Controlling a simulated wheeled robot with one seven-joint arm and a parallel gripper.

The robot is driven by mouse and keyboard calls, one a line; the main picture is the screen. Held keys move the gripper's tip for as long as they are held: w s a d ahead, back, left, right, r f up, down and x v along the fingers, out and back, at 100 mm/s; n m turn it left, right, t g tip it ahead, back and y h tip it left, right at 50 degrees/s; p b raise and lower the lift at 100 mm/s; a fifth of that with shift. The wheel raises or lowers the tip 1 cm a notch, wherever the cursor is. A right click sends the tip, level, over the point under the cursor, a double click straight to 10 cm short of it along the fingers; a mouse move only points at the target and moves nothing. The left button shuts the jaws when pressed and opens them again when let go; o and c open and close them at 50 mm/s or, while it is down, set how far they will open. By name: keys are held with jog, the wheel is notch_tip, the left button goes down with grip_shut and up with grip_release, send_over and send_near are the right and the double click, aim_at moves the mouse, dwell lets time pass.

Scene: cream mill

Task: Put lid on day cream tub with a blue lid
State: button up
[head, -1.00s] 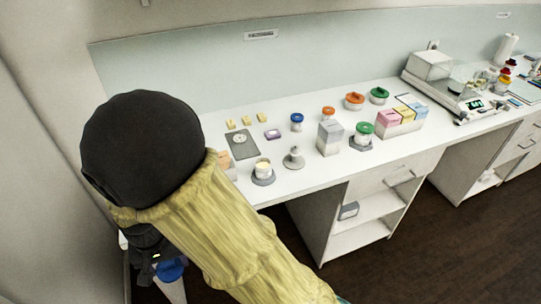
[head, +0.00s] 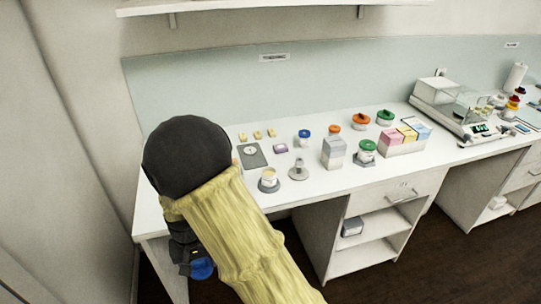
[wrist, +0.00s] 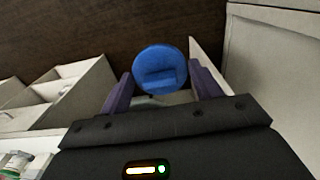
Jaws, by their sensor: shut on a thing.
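My gripper (wrist: 160,82) is shut on a blue lid (wrist: 160,62), one purple-grey finger on each side of it. In the head view the blue lid (head: 202,268) hangs below my arm, in front of the bench's left end and below its top. An open tub of pale cream (head: 269,174) stands upright on a grey round base near the bench's front edge, to the right of my arm. A closed tub with a blue lid (head: 304,134) stands farther back. Labels on the tubs are too small to read.
A grey metal weight-like piece (head: 298,171) stands right of the open tub, with a grey box (head: 333,152) and a green-lidded tub (head: 366,149) beyond. Open shelves (head: 375,237) stand below the bench.

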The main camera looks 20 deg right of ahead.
jog(key=w+d+f, duration=0.4)
jog(key=d, duration=0.4)
jog(key=w+d+f, duration=0.4)
jog(key=d+f, duration=0.1)
jog(key=d, duration=0.3)
jog(key=shift+w+n, duration=0.25)
jog(key=shift+n, duration=0.05)
jog(key=shift+d+r, duration=0.1)
